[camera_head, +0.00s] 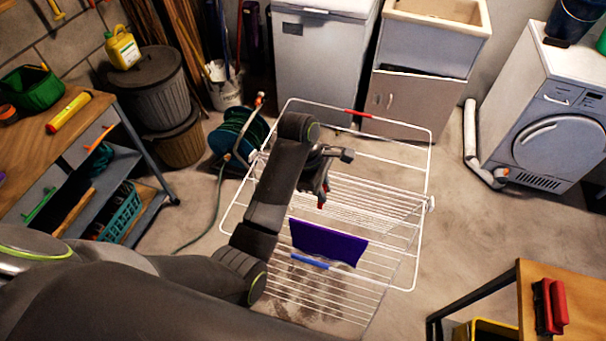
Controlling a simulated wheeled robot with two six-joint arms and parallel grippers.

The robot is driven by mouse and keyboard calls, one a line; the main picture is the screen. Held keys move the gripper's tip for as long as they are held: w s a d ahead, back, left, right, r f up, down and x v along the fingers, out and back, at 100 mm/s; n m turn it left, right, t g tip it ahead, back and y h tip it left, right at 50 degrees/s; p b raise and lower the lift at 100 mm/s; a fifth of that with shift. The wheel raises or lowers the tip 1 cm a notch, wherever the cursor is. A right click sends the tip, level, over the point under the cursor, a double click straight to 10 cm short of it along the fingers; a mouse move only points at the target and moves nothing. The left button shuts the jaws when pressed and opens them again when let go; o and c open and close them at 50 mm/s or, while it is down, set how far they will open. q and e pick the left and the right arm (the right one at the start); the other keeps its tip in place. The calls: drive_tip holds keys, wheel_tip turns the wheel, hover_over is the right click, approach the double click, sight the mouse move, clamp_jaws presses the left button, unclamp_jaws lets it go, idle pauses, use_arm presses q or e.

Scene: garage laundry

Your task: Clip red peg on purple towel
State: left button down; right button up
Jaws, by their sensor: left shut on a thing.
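The purple towel (328,244) hangs over bars of the white drying rack (425,243), near the rack's front middle. My left gripper (323,188) is above the rack, just behind the towel's upper edge in the picture. It is shut on a small red thing, which looks like the red peg (321,203); the fingers and arm partly hide it. The peg looks apart from the towel, but the exact gap is hard to judge. My right gripper is not in view.
The rack has a red piece (357,114) on its far bar and a blue piece (311,262) near the towel. A hose reel (238,130) stands close behind its left side. A wooden table (575,285) with a red tool is at front right. Floor is clear right of the rack.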

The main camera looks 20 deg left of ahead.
use_arm(q)
drive_tip(key=shift+n, duration=0.5)
drive_tip(key=shift+s+a+r+p, duration=0.3)
drive_tip(key=shift+s+a+p, duration=0.3)
drive_tip(key=shift+s+a, duration=0.3)
drive_tip(key=shift+s+a+r+p, duration=0.25)
drive_tip(key=shift+s+a+p, duration=0.35)
drive_tip(key=shift+s+a, duration=0.3)
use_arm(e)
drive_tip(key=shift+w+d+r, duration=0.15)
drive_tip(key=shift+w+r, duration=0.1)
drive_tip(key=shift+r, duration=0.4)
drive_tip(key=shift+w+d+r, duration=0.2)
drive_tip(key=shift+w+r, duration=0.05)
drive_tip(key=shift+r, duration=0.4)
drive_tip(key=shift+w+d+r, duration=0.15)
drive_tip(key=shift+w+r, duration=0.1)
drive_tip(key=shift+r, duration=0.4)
use_arm(q)
drive_tip(key=shift+w+f, duration=0.1)
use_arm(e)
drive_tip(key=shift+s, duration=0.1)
